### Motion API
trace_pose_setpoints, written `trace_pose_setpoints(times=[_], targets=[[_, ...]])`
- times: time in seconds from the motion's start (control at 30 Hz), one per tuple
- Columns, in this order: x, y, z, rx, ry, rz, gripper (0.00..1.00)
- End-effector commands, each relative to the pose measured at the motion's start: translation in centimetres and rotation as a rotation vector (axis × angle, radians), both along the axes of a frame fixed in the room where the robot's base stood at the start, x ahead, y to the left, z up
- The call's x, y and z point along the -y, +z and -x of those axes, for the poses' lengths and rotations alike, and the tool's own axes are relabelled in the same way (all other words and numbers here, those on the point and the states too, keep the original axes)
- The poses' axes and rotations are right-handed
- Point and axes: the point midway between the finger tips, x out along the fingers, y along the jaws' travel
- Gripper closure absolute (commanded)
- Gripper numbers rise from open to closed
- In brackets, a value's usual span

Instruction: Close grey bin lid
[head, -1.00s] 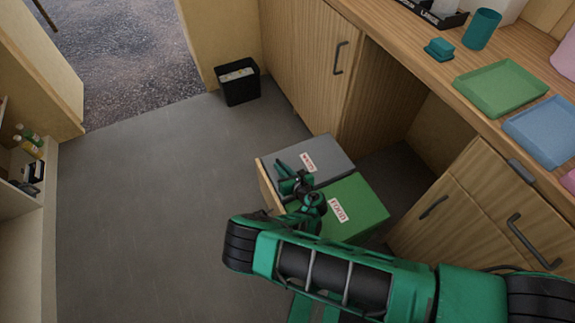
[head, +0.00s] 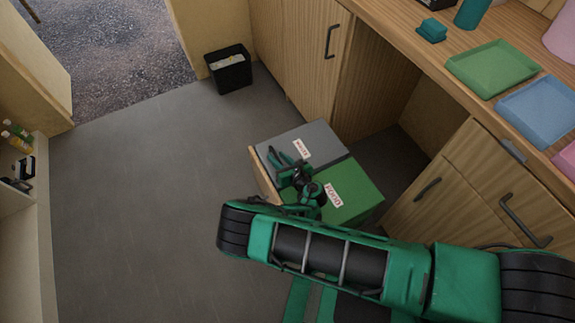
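The grey bin lid (head: 322,139), with a white label in red print, lies flat in the pull-out bin unit low in the middle of the head view. It looks about level with the green lid (head: 355,190) beside it. My gripper (head: 281,154) is over the left part of the grey lid, its two fingers apart and nothing visible between them. I cannot tell whether the fingers touch the lid.
The pull-out's wooden front (head: 262,178) stands at the left of the bins. Cabinets and a counter (head: 420,55) with trays run along the right. A black waste basket (head: 229,72) stands by the doorway. The grey floor (head: 140,190) to the left is clear.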

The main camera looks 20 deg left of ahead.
Motion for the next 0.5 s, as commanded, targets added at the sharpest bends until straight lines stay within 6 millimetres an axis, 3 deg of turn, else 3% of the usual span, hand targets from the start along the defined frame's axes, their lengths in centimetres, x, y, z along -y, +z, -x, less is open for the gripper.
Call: trace_pose_setpoints(times=[0.5], targets=[[4.7, 2.2, 3.9, 0.001, -0.002, 0.005, 0.71]])
